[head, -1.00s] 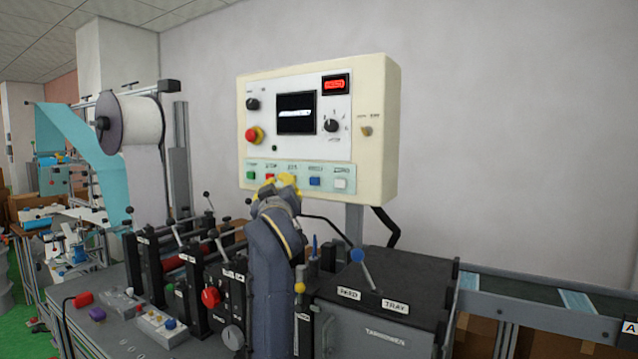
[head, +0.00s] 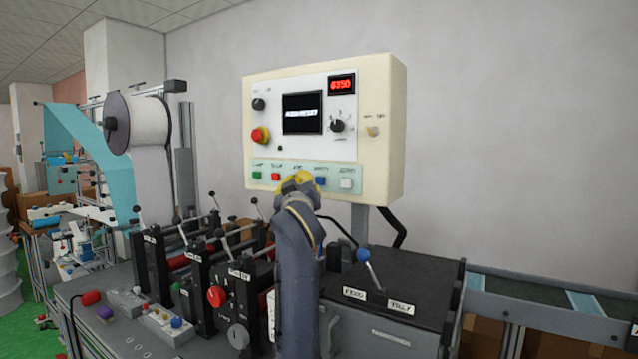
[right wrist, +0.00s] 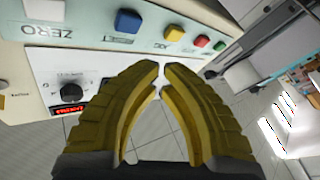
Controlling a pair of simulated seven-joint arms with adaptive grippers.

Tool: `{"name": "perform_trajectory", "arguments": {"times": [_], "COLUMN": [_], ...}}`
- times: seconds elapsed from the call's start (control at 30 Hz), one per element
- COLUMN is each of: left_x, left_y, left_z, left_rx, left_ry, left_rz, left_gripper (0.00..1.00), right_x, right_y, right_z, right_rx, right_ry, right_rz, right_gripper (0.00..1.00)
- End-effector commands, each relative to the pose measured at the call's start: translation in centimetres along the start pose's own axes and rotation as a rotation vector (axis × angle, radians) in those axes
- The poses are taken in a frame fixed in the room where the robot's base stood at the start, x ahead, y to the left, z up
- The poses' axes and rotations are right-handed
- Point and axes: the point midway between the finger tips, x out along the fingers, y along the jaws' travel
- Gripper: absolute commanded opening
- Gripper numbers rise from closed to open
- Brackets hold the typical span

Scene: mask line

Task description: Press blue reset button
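The blue button (head: 320,181) sits in the lower button row of the cream control panel (head: 390,120), between the yellow and white buttons. It also shows in the right wrist view (right wrist: 128,22), beyond the left fingertip. My right gripper (head: 299,180) has yellow fingers and is just in front of the row, left of and below the blue button, partly covering the yellow button. In the right wrist view the fingertips (right wrist: 160,70) are together with only a thin gap, and nothing is between them. Contact with the panel is not visible. My left gripper is out of view.
White (head: 346,184), red (head: 276,177) and green (head: 257,175) buttons share the row. A red emergency knob (head: 260,135) is above left. A blue-tipped lever (head: 363,255) stands on the black box (head: 400,280) below. Rollers and levers crowd the left.

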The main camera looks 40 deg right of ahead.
Motion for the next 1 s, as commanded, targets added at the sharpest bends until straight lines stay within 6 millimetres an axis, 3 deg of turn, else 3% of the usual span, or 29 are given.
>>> {"name": "perform_trajectory", "arguments": {"times": [0.4,1.0], "left_x": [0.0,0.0], "left_y": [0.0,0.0], "left_z": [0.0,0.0], "left_rx": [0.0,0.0], "left_ry": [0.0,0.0], "left_rz": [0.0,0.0], "left_gripper": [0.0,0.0], "right_x": [2.6,3.0], "right_y": [1.4,1.6], "right_z": [1.4,1.6], "right_rx": [0.0,0.0], "right_ry": [0.0,0.0], "right_rz": [0.0,0.0], "right_gripper": [0.0,0.0]}}
